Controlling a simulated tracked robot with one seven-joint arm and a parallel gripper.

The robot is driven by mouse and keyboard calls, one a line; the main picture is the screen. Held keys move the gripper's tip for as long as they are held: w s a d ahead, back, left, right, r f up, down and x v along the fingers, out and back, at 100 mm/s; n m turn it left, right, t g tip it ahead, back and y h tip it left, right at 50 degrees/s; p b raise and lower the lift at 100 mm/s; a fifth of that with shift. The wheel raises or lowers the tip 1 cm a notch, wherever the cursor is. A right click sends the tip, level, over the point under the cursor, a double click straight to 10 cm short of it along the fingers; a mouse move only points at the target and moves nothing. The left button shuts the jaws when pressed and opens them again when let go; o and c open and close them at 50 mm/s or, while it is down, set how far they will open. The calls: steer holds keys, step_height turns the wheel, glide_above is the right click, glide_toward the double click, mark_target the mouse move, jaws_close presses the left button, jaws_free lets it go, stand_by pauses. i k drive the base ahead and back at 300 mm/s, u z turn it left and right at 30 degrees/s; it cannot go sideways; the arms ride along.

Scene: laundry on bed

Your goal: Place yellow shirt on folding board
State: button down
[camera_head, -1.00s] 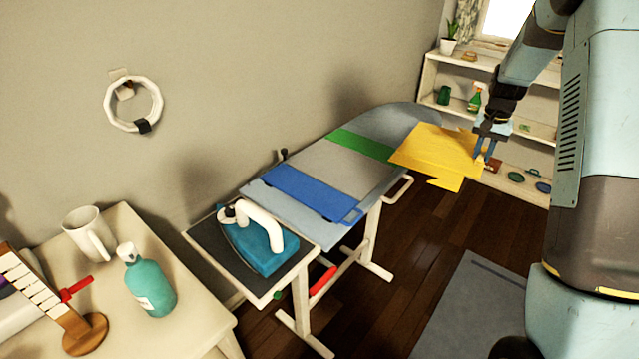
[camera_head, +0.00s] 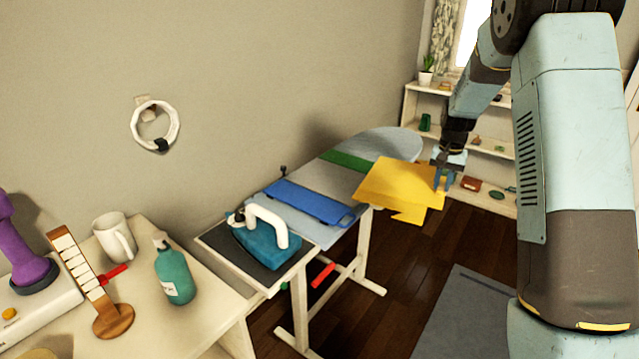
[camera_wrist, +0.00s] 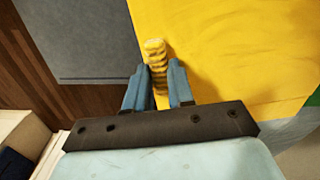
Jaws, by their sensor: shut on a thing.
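The yellow shirt (camera_head: 402,184) is spread flat at the right side of the ironing board, its near part hanging past the edge. My gripper (camera_head: 442,184) is shut on the shirt's right edge. In the wrist view a bunched strip of the yellow shirt (camera_wrist: 230,45) stands between the blue fingers of my gripper (camera_wrist: 158,80). A blue board with a handle (camera_head: 306,202), which looks like the folding board, lies flat on the ironing board, left of the shirt. The shirt and the blue board are apart.
The ironing board (camera_head: 384,141) has a green strip (camera_head: 346,160). A teal iron (camera_head: 262,243) sits at its near end. A table at the left holds a teal bottle (camera_head: 174,273) and a mug (camera_head: 114,238). A white shelf (camera_head: 489,151) stands behind. A grey mat (camera_head: 468,312) lies on the floor.

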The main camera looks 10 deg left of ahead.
mark_target(333, 178)
steer(key=u, duration=0.35)
steer(key=i, duration=1)
